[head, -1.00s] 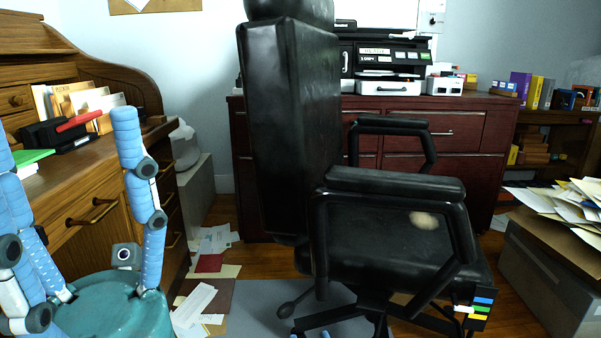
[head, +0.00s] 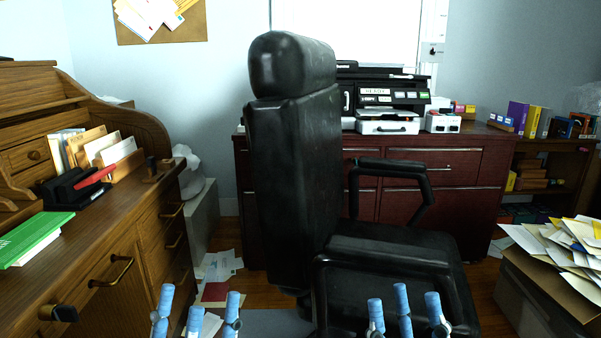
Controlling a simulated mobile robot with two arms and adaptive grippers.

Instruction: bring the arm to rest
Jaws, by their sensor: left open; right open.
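My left gripper (head: 197,308) is at the bottom edge, left of centre, with its blue fingers pointing up and spread apart. It is open and nothing shows between the fingers. My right gripper (head: 405,305) is at the bottom edge, right of centre, also open with its blue fingers apart and pointing up. It appears in front of the seat of the black office chair (head: 296,150); whether it touches the chair cannot be told. Only the fingers of both grippers show; the palms and arms are below the picture.
A wooden roll-top desk (head: 140,210) stands at left with a green book (head: 35,238) on it. A dark red cabinet (head: 470,180) at the back bears a printer (head: 388,122). A grey box (head: 540,295) piled with papers (head: 565,245) is at right. Papers lie on the floor.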

